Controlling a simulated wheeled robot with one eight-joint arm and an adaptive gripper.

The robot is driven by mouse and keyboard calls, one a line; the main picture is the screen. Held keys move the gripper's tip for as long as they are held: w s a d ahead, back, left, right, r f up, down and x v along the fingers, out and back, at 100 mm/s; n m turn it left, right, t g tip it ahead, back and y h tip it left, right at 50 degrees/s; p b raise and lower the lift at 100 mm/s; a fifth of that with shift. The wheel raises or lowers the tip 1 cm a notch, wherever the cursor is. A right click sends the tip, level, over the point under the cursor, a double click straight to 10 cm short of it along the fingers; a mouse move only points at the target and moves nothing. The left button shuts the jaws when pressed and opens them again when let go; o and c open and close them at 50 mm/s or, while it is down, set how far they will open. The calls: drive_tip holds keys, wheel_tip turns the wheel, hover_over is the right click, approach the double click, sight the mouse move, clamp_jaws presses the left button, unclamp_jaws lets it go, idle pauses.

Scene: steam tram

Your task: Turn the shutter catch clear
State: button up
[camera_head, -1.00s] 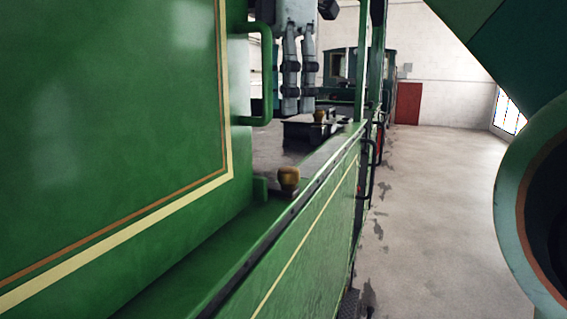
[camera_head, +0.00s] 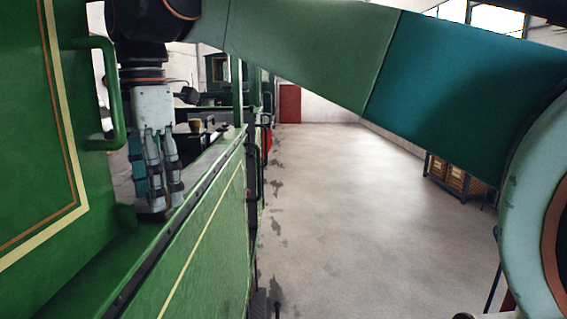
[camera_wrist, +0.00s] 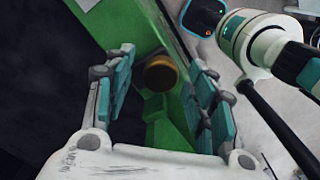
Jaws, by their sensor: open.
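A round brown knob (camera_wrist: 161,74), which looks like the shutter catch, sits on green metalwork in the wrist view. It lies between the spread fingers of my gripper (camera_wrist: 163,64), with gaps visible on both sides. In the head view my gripper (camera_head: 155,205) points straight down at the green ledge (camera_head: 95,272), close beside the tram's side panel. The fingers hide the knob in that view. Whether a fingertip touches the ledge or knob I cannot tell.
A green handrail (camera_head: 112,95) stands just left of my gripper. The green side panel (camera_head: 205,235) rises to its right. Another brass-coloured knob (camera_head: 197,126) is farther along. The floor (camera_head: 340,210) to the right is clear. Crates (camera_head: 457,180) stand at far right.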

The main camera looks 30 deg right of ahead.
drive_tip(key=shift+s, duration=0.1)
drive_tip(key=shift+c, duration=0.2)
drive_tip(key=c, duration=1)
drive_tip(key=shift+c, duration=0.2)
drive_tip(key=shift+m, duration=0.4)
drive_tip(key=m, duration=0.3)
drive_tip(key=shift+m, duration=0.4)
drive_tip(key=m, duration=0.4)
drive_tip(key=shift+m+b, duration=0.3)
drive_tip(key=shift+b, duration=0.05)
drive_tip(key=m, duration=0.8)
drive_tip(key=shift+m, duration=0.4)
